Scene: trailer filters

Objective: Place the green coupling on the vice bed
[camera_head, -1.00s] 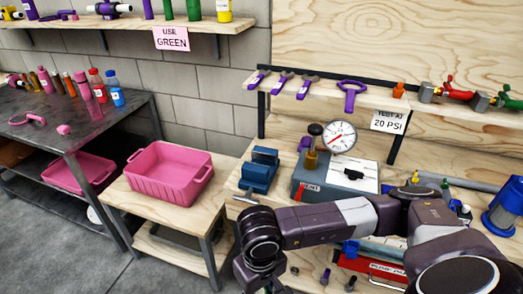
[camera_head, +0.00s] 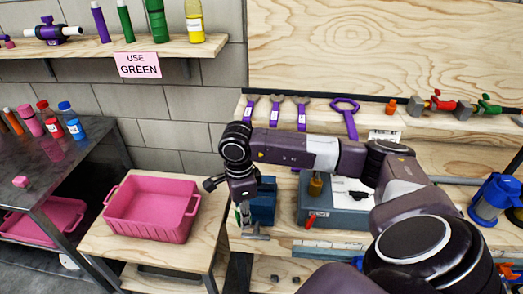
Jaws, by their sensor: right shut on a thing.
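The blue vice (camera_head: 264,203) stands at the left end of the workbench and is partly hidden behind my right gripper. My right gripper (camera_head: 243,217) points down at the vice's left side, in front of it. It is shut on a small piece, largely hidden by the fingers, that seems to be the green coupling. I cannot tell whether the piece touches the vice bed. My left gripper is out of view.
A pink bin (camera_head: 150,208) stands on the low wooden table to the left. Right of the vice is a grey case (camera_head: 335,215), partly covered by my arm. A blue cup-like part (camera_head: 492,200) stands far right.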

